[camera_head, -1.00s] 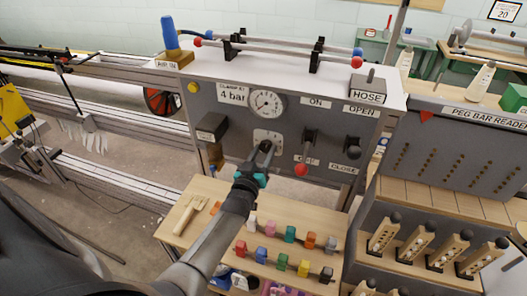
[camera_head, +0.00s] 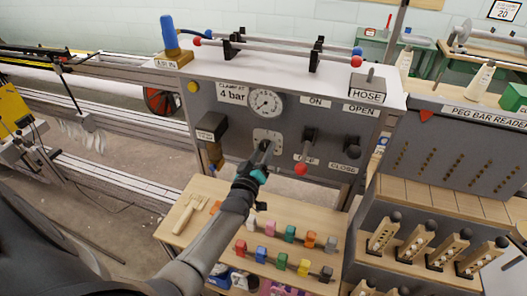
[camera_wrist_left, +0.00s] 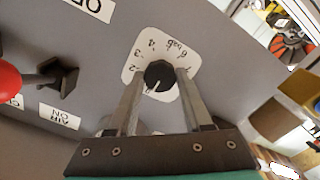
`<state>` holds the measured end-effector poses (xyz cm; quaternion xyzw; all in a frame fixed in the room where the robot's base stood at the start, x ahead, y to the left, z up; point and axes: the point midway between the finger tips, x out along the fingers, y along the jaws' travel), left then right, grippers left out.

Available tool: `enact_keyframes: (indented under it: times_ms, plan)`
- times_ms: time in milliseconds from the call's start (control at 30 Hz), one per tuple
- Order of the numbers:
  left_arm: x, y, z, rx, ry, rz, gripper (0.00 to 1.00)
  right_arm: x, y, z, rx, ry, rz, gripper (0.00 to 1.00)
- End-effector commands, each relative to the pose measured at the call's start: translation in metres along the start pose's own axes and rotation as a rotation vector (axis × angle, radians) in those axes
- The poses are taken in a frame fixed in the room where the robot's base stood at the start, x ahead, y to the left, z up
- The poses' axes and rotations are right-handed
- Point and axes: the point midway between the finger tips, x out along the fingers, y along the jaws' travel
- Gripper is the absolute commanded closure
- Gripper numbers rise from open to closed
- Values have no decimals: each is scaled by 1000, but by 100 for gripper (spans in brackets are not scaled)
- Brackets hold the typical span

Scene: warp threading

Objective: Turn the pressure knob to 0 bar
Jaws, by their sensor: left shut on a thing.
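The pressure knob (camera_wrist_left: 159,75) is small, black and faceted, with a white pointer line, on a white numbered dial plate (camera_wrist_left: 137,62). In the left wrist view the pointer slants toward the lower left, between my fingers. My left gripper (camera_wrist_left: 161,80) is shut on the knob, one finger on each side. In the head view my left gripper (camera_head: 264,147) reaches the panel's dial plate (camera_head: 274,135) and hides the knob. The round pressure gauge (camera_head: 267,102) sits above, beside a "4 bar" label (camera_head: 232,93); its reading is too small to tell. My right gripper is not in view.
A red-tipped lever (camera_head: 302,167) and a dark HOSE valve handle (camera_head: 352,146) stand right of the knob. A dark box (camera_head: 211,126) juts out at the left. Below is a wooden shelf with several coloured blocks (camera_head: 283,261).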

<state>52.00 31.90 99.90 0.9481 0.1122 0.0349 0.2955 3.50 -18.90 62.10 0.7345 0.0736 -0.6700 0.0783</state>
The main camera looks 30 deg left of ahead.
Motion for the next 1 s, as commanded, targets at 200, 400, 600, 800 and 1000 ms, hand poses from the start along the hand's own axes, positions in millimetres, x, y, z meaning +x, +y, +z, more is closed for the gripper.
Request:
enact_keyframes:
  times_ms: [200,400,600,800,1000]
  plan:
    - [0,0,0,-5,0,-1,43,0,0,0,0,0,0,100]
    - [0,0,0,-3,0,0,21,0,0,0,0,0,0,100]
    - [0,0,0,-2,0,0,20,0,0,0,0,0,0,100]
    - [-8,0,1,-1,-2,-1,20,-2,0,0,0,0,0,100]
    - [-37,0,1,-2,-4,-2,20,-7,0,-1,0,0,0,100]
